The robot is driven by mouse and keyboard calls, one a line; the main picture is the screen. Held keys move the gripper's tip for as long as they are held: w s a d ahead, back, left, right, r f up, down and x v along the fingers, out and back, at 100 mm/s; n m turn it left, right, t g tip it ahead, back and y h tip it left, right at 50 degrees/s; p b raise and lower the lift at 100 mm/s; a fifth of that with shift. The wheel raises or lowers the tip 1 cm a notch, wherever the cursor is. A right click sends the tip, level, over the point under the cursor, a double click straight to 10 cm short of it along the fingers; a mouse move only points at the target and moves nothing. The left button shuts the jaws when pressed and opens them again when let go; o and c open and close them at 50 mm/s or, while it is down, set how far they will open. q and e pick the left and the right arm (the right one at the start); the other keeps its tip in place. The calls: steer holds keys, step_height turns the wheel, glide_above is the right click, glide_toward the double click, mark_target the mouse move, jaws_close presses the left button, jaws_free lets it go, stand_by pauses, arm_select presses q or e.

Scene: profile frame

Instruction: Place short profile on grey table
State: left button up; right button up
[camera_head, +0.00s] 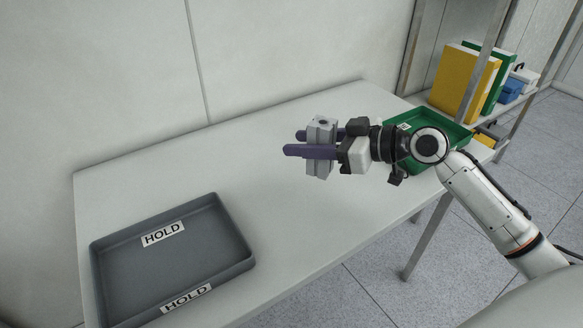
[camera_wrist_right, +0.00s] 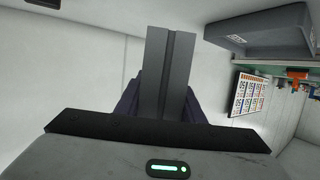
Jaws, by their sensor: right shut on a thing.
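A short grey metal profile (camera_head: 321,133) is held upright between the dark purple fingers of my right gripper (camera_head: 318,150). The gripper is shut on it, above the middle of the grey table (camera_head: 270,215). In the right wrist view the profile (camera_wrist_right: 165,70) stands out from between the fingers, with a groove along its length. From these views I cannot tell the exact gap between its lower end and the table. My left gripper is not in view.
A dark grey tray labelled HOLD (camera_head: 240,262) sits at the table's left end. A green tray (camera_head: 458,133) is at the right end, partly behind my right arm. A shelf with yellow (camera_head: 460,82) and green binders stands beyond. The table's middle is bare.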

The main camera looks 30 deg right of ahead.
steer(key=w+d+m+h, duration=0.1)
steer(key=w+d, duration=0.2)
steer(key=w, duration=0.1)
steer(key=shift+t, duration=0.5)
steer(key=f, duration=0.3)
steer(key=f+b, duration=0.1)
steer(key=f, duration=0.5)
steer(key=shift+w+d+f+b, duration=0.15)
steer(key=shift+d+f+b, duration=0.15)
steer(key=shift+d+f, duration=0.1)
steer(key=shift+f, duration=0.15)
steer(key=o, duration=1.2)
